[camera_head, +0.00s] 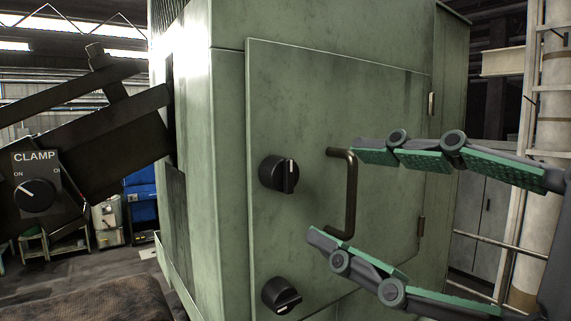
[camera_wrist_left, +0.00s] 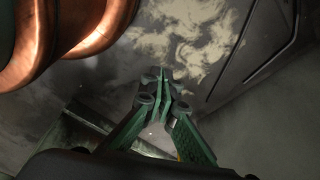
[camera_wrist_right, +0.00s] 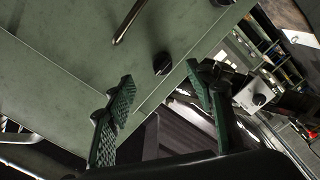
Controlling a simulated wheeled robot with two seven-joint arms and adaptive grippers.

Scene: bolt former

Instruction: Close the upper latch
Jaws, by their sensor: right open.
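The upper latch (camera_head: 279,174) is a round black knob on the green cabinet door (camera_head: 330,90), its raised grip upright. The lower latch (camera_head: 282,295) is a similar knob below it, its grip turned nearly sideways. My right gripper (camera_head: 335,195) is open and empty in front of the door, right of the upper latch. In the head view its fingertips lie above and below the middle of the dark door handle (camera_head: 351,195). A black knob (camera_wrist_right: 162,63) shows between the fingers in the right wrist view; I cannot tell which latch. My left gripper (camera_wrist_left: 158,80) is shut and empty, seen only in the left wrist view.
A CLAMP switch (camera_head: 35,190) on a dark panel stands left of the cabinet. Hinges (camera_head: 421,226) run along the door's right edge. A large copper-coloured rounded part (camera_wrist_left: 95,25) is close to my left gripper. A pale column (camera_head: 545,90) stands at the right.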

